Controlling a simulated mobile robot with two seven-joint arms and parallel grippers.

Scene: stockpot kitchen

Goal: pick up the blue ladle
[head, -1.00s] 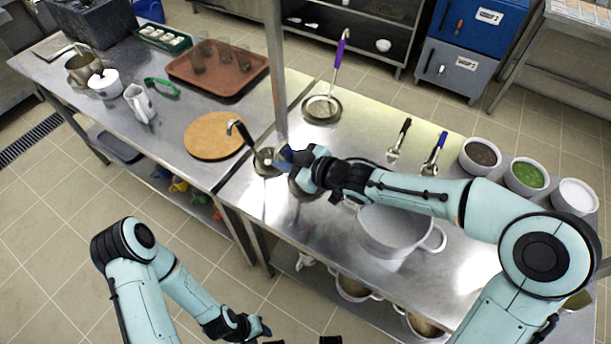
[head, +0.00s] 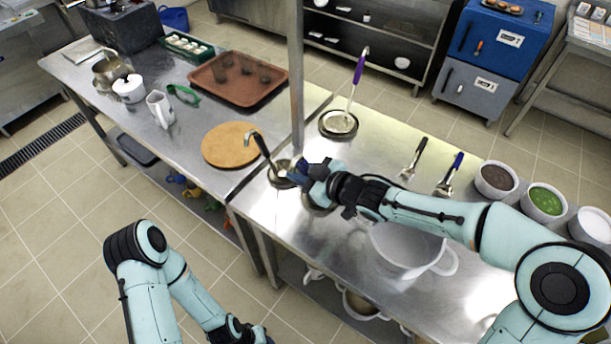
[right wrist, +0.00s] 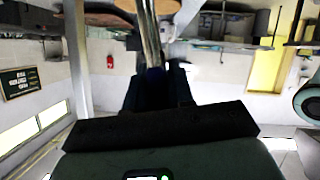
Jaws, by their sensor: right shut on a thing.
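My right gripper (head: 304,172) is over the metal table, shut on the blue handle of the blue ladle. The fingers hide most of the handle in the head view. In the right wrist view the ladle's metal shaft (right wrist: 150,38) runs up from between the fingers, with a bit of blue (right wrist: 155,74) at the grip.
A black-handled ladle (head: 262,147) stands close left of my right gripper. A metal post (head: 297,85) rises just behind. A large pot (head: 405,252) sits below my right forearm. A purple-handled skimmer (head: 357,72), two spatulas and food tubs (head: 495,180) are further right.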

